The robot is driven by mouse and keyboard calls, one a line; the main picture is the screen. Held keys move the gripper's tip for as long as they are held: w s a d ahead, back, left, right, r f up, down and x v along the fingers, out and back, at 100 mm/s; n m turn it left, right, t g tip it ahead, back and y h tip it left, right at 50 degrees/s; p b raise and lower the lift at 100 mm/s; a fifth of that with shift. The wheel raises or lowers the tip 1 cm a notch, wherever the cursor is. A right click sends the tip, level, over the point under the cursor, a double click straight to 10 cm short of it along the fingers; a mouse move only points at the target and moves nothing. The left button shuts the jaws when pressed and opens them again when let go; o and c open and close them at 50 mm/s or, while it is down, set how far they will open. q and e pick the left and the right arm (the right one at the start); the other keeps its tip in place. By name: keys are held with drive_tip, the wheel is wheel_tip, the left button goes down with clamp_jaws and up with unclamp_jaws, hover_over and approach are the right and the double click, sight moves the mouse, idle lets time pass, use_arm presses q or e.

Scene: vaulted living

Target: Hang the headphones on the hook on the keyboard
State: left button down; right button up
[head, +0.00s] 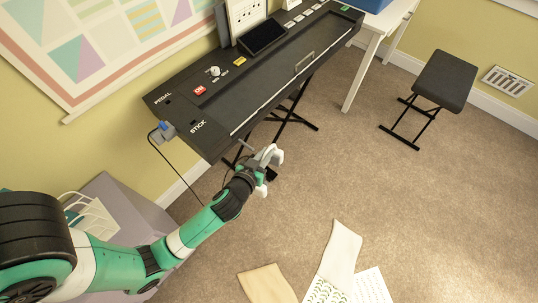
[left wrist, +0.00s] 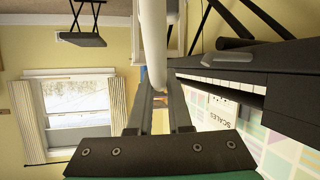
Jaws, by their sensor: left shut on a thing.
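My left gripper (head: 262,168) is in front of the near left end of the black keyboard (head: 255,80), apart from it and off to the side of its stand. It is shut on a white curved piece, which I take to be the headphones (head: 270,155). In the left wrist view the white band (left wrist: 152,40) runs up from between the two grey fingers (left wrist: 160,95). The keyboard (left wrist: 285,90) is at the right there. A grey fitting with a blue part (head: 164,130) sits at the keyboard's left end. My right gripper does not show.
A cable hangs from the keyboard's left end. A black stool (head: 446,80) and a white table (head: 375,30) stand at the back right. Paper sheets (head: 340,255) lie on the carpet in front. A grey-purple cabinet (head: 125,210) is at the left. Carpet in the middle is clear.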

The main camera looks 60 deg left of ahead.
sight(247, 145)
use_arm(q)
drive_tip(key=shift+s+a+f+p, duration=0.1)
drive_tip(key=shift+s+a+p, duration=0.3)
drive_tip(key=shift+a+p, duration=0.5)
drive_tip(key=shift+s+a+p, duration=0.45)
drive_tip(key=shift+a+p, duration=0.1)
drive_tip(key=shift+a, duration=0.8)
drive_tip(key=shift+s+a+f+p, duration=0.1)
drive_tip(key=shift+s+a+p, duration=0.3)
drive_tip(key=shift+a+p, duration=0.5)
drive_tip(key=shift+s+a+f, duration=0.2)
drive_tip(key=shift+a+f, duration=0.35)
drive_tip(key=shift+a, duration=0.15)
drive_tip(key=c, duration=0.8)
unclamp_jaws()
drive_tip(key=shift+s+a, duration=0.1)
drive_tip(key=shift+a, duration=0.05)
drive_tip(key=shift+o, duration=0.2)
drive_tip(key=shift+d+f, duration=0.1)
drive_tip(key=shift+d, duration=0.1)
